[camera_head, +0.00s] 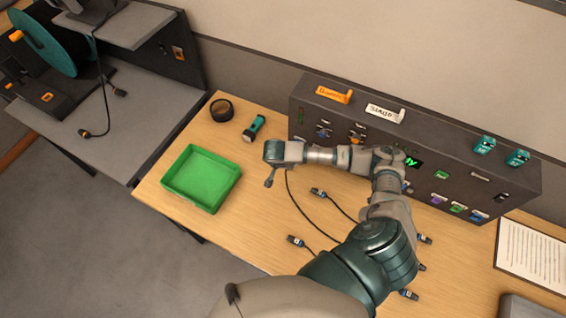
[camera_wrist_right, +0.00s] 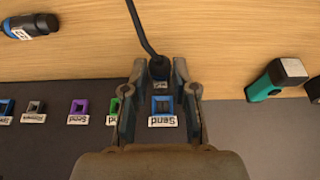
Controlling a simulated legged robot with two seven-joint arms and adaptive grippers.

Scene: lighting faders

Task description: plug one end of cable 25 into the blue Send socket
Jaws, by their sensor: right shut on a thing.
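My right gripper (camera_wrist_right: 158,72) is shut on a dark cable plug (camera_wrist_right: 158,68), with its black cable running up in the wrist view. A small label on the plug is too small to read, so I cannot confirm it is cable 25. The blue Send socket (camera_wrist_right: 162,107) is between my fingers in the picture, past the plug's end. I cannot tell how wide the gap is. In the head view the right gripper (camera_head: 270,177) is at the left end of the console, its cable (camera_head: 288,190) hanging down; my arm hides the blue Send socket there. My left gripper is not in view.
A purple Send socket (camera_wrist_right: 79,106) and others sit along the console (camera_head: 515,185). Several loose plugs, one here (camera_head: 296,241), lie in front of the console.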

